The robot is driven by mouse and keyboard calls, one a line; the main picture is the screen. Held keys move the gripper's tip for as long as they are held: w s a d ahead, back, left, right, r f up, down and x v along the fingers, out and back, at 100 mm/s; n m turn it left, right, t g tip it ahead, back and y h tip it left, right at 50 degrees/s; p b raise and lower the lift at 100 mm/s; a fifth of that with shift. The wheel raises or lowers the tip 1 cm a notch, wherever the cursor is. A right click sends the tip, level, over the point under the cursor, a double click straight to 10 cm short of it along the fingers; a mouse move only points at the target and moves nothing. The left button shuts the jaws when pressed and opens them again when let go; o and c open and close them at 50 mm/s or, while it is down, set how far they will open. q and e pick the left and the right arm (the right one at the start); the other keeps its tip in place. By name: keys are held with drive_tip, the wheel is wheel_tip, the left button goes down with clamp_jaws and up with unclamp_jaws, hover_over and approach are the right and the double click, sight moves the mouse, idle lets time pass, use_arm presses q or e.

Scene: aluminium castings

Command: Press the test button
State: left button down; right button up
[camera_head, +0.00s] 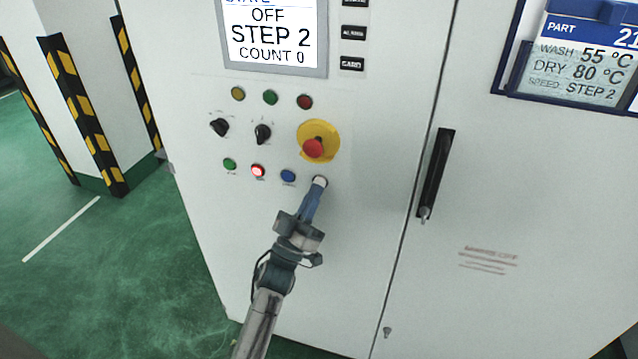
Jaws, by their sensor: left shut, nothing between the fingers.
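The bottom row of buttons on the white cabinet has a green button (229,163), a lit red button (258,170), a blue button (288,175) and a pale round button (320,180) at the right end. Their small labels are too blurred to read, so I cannot tell by label which is the test button. My left gripper (317,188) is shut and empty, its fingertips at the pale button and partly covering it. I cannot tell whether they touch or press it. My right gripper is out of view.
A red emergency stop (313,148) on a yellow plate sits just above the fingertips. Two black knobs (220,127) are left of it. The screen (272,35) reads OFF, STEP 2, COUNT 0. A black door handle (436,175) stands to the right.

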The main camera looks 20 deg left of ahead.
use_arm(q)
drive_tip(key=shift+w, duration=0.4)
idle(0.4)
drive_tip(key=shift+s, duration=0.1)
drive_tip(key=shift+s+p, duration=0.45)
drive_tip(key=shift+s, duration=0.3)
drive_tip(key=shift+s, duration=0.1)
drive_tip(key=s+p, duration=0.2)
drive_tip(key=s, duration=0.2)
drive_tip(key=shift+s, duration=0.4)
idle(0.5)
